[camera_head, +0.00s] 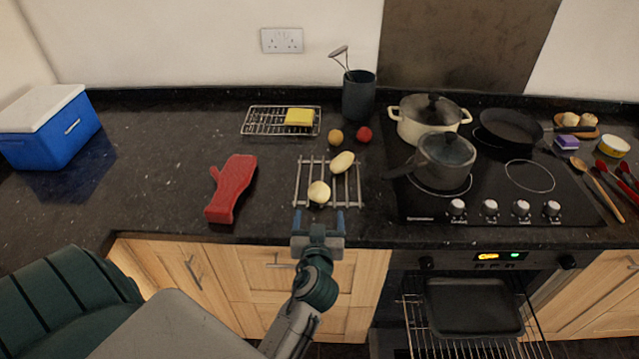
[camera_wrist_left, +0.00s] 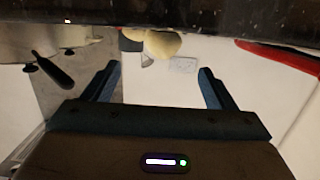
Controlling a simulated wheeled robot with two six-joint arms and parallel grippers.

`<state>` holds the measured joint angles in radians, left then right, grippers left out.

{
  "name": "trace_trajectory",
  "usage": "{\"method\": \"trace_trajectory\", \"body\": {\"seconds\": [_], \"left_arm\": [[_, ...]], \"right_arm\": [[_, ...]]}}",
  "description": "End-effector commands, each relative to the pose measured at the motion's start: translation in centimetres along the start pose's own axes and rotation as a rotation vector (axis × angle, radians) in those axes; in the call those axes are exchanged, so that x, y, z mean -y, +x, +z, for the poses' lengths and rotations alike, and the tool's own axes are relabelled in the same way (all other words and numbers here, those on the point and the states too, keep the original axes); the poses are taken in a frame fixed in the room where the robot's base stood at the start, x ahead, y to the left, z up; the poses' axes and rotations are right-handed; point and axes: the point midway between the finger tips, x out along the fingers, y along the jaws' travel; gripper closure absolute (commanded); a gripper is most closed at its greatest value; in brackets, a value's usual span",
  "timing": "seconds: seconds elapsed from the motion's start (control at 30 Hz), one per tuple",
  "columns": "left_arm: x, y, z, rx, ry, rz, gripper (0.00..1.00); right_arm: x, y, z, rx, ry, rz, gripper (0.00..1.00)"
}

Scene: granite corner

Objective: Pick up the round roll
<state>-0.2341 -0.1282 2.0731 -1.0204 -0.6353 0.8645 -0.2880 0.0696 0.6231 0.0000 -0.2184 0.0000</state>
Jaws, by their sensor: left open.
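The round roll (camera_head: 319,191), pale and ball-like, sits on the near part of a wire rack (camera_head: 299,184) on the dark counter. A longer oval roll (camera_head: 343,162) lies behind it on the same rack. My left gripper (camera_head: 318,214) is open and empty at the counter's front edge, just in front of the round roll and apart from it. In the left wrist view the round roll (camera_wrist_left: 163,44) shows beyond the open fingers (camera_wrist_left: 160,70), close to the middle between them. My right gripper is not in view.
A red oven mitt (camera_head: 232,188) lies left of the rack. A saucepan (camera_head: 444,160) stands on the hob to the right. Behind are a yellow sponge (camera_head: 299,117) on another rack, two round fruits and a utensil pot (camera_head: 359,97). The oven below is open.

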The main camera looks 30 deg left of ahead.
Motion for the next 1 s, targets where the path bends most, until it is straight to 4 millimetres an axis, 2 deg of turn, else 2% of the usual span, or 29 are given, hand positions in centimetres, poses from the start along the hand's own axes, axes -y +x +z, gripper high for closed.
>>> {"method": "trace_trajectory", "body": {"seconds": [0.2, 0.3, 0.47, 0.63, 0.8, 1.0], "left_arm": [[0.0, 3.5, -0.4, -0.002, 0.006, 0.001, 0.21], [0.1, 4.5, -0.2, -0.002, 0.004, 0.0, 0.21], [0.2, 5.5, -0.2, -0.001, 0.005, 0.0, 0.21], [0.6, 7.8, -0.1, 0.0, 0.007, -0.001, 0.21], [0.5, 9.7, 0.2, -0.001, 0.003, 0.0, 0.21], [0.5, 10.1, 0.5, -0.001, 0.002, 0.0, 0.21]], "right_arm": [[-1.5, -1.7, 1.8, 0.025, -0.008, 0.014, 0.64], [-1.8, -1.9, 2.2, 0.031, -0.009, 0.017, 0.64], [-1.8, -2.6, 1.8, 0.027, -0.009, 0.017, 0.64], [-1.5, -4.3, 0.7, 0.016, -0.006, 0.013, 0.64], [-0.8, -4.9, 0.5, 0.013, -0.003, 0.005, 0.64], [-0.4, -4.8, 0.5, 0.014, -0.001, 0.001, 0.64]]}}
